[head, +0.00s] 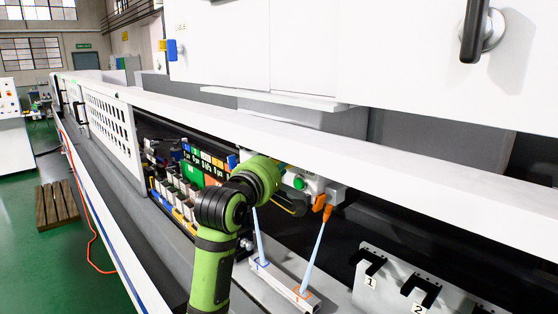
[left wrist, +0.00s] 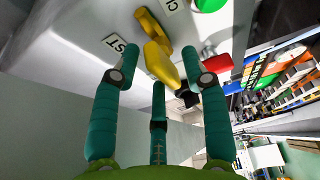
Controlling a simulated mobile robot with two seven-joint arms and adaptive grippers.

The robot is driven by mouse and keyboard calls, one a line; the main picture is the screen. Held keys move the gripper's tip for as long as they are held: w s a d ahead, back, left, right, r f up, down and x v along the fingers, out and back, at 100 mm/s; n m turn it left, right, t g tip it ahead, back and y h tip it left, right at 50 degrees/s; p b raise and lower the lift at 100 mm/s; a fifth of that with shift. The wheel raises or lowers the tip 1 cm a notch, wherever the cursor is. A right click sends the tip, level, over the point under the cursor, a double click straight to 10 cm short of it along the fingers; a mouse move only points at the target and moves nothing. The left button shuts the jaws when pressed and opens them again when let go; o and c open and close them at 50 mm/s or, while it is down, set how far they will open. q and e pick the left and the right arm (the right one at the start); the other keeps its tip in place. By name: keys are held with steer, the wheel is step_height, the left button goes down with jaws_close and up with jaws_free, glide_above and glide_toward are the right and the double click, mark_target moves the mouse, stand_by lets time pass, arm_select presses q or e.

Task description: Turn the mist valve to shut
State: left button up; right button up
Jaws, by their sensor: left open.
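A yellow lever handle (left wrist: 163,68), likely the mist valve, shows in the left wrist view on a pale housing, with a second yellow piece (left wrist: 152,30) just above it. My left gripper (left wrist: 161,76) is open, its teal fingers spread on both sides of the yellow lever, with a third finger below. Whether any finger touches the lever I cannot tell. In the head view my green left arm reaches to the pale valve block (head: 335,190), and its wrist hides most of the gripper and the lever. My right gripper is in neither view.
A red part (left wrist: 217,63) and a green button (left wrist: 210,4) are close to the fingers. Numbered black brackets (head: 369,262) stand lower right. A long white rail (head: 400,160) runs above.

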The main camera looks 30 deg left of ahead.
arm_select(q)
steer(key=shift+c, duration=0.4)
jaws_close()
steer(key=shift+f, duration=0.1)
steer(key=shift+f+m+t+h+b, duration=0.15)
steer(key=shift+m+t+h+b, duration=0.4)
steer(key=shift+m+h+b, duration=2.05)
steer(key=shift+f+m+t+h+b, duration=0.15)
steer(key=shift+m+t+b, duration=0.4)
steer(key=shift+m, duration=4.25)
steer(key=shift+f+m+t+h+b, duration=0.15)
steer(key=shift+m+t+h+b, duration=0.35)
steer(key=shift+m+h+b, duration=2.1)
steer(key=m+y+p, duration=0.2)
steer(key=shift+m, duration=0.4)
